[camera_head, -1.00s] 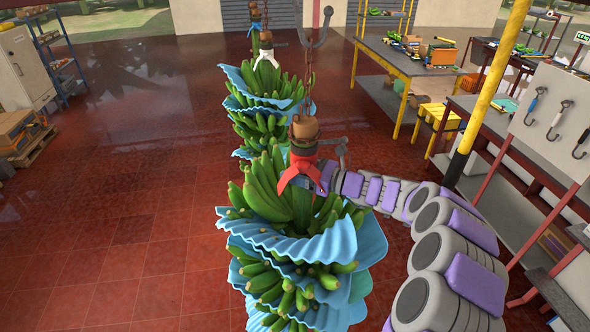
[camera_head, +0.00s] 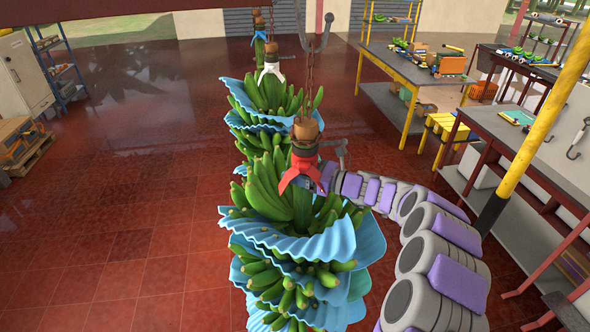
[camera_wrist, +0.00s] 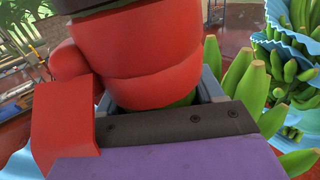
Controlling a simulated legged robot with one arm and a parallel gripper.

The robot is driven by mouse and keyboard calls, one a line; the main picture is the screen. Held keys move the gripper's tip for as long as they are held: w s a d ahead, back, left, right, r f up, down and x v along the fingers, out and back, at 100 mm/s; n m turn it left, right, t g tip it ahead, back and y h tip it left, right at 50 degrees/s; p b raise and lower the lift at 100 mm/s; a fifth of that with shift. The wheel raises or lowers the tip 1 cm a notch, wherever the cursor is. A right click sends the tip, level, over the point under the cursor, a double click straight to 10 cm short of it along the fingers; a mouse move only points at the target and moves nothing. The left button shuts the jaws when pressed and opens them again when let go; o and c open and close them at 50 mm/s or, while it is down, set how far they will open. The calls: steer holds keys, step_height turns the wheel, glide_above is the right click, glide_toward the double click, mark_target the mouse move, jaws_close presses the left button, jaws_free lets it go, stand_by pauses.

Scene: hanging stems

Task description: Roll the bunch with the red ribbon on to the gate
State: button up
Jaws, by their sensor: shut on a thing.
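The bunch with the red ribbon (camera_head: 300,176) hangs upright from a chain in the head view, its green bananas (camera_head: 266,190) layered with wavy blue sheets (camera_head: 300,240). The ribbon is tied around the top of its stem and also fills the upper wrist view (camera_wrist: 165,52). My gripper (camera_head: 316,184) comes from the right and is shut on the stem at the ribbon. In the wrist view its jaws (camera_wrist: 165,110) sit around the stem just below the red wrap, with the fingertips partly hidden. I cannot pick out the gate for certain in either view.
A bunch with a white ribbon (camera_head: 270,72) hangs just behind, and a blue-ribbon one (camera_head: 258,36) beyond it. A yellow-black post (camera_head: 540,120) and workbenches (camera_head: 430,75) stand right. The red floor (camera_head: 120,220) at left is open.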

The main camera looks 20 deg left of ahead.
steer(key=shift+w+d+r, duration=0.1)
steer(key=o, duration=1.4)
steer(key=d+b, duration=0.2)
steer(key=d, duration=1)
steer(key=shift+d, duration=0.1)
steer(key=shift+a+f, duration=0.2)
steer(key=shift+a, duration=0.15)
steer(key=shift+s, duration=0.2)
